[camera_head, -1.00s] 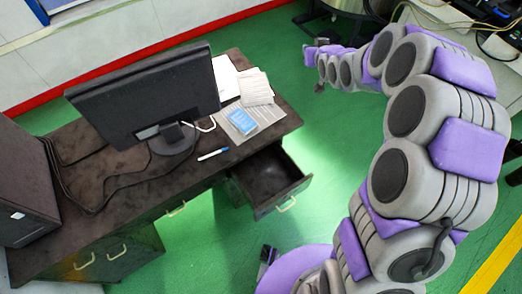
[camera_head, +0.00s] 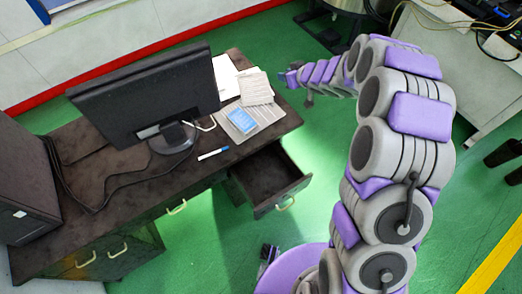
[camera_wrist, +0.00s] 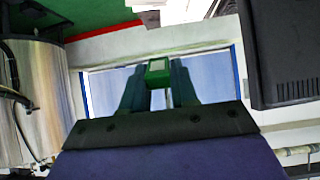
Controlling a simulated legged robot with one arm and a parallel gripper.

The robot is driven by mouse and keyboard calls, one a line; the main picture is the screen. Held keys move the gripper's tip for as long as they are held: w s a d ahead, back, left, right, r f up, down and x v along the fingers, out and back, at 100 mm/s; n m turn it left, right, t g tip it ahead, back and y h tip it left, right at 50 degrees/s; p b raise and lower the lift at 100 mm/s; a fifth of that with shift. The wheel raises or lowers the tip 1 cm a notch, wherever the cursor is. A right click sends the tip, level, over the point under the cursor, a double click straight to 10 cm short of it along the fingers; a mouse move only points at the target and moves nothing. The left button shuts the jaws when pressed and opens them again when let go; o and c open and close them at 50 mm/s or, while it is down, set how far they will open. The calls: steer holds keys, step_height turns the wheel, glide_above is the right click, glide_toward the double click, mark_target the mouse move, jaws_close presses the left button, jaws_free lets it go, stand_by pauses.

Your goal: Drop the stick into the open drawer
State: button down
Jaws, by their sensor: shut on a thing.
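The open drawer (camera_head: 272,182) sticks out from the right end of the dark desk, and its visible inside looks empty. My gripper (camera_head: 284,78) is past the desk's far right corner, well apart from the drawer. In the wrist view its two dark fingers (camera_wrist: 158,80) are closed on a small green thing with a pale middle, which I take to be the stick (camera_wrist: 157,69). The stick is too small to make out in the head view. The drawer does not show in the wrist view.
The desk (camera_head: 110,180) bears a monitor (camera_head: 145,92), a white and blue pen (camera_head: 213,153), papers (camera_head: 225,75) and a blue pack (camera_head: 236,121). A computer tower (camera_head: 25,190) stands at left. Green floor (camera_head: 325,150) lies clear between the drawer and my arm.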

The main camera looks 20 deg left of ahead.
steer(key=s+a+f+n+g+h, duration=0.1)
steer(key=s+f+n+g, duration=0.2)
steer(key=s+f, duration=0.45)
steer(key=s+a+f+n+g, duration=0.15)
steer(key=s+f+n, duration=0.25)
steer(key=f, duration=0.7)
steer(key=s+a+f+n+g+h, duration=0.1)
steer(key=s+f+n+g, duration=0.2)
steer(key=s+f, duration=0.45)
steer(key=shift+w+f+b, duration=0.3)
steer(key=shift+f+b, duration=0.55)
steer(key=shift+f, duration=1.2)
steer(key=shift+w+f+b, duration=0.25)
steer(key=shift+f+b, duration=0.55)
steer(key=shift+f, duration=1.25)
steer(key=shift+w+f+b, duration=0.3)
steer(key=shift+f+b, duration=0.55)
steer(key=shift+f, duration=1.2)
steer(key=shift+f+b, duration=0.85)
steer(key=shift+f, duration=0.4)
steer(key=c, duration=0.8)
jaws_free()
steer(key=shift+r, duration=0.1)
steer(key=p+v, duration=0.3)
steer(key=v, duration=1.4)
steer(key=shift+w+d, duration=0.15)
steer(key=shift+w, duration=0.05)
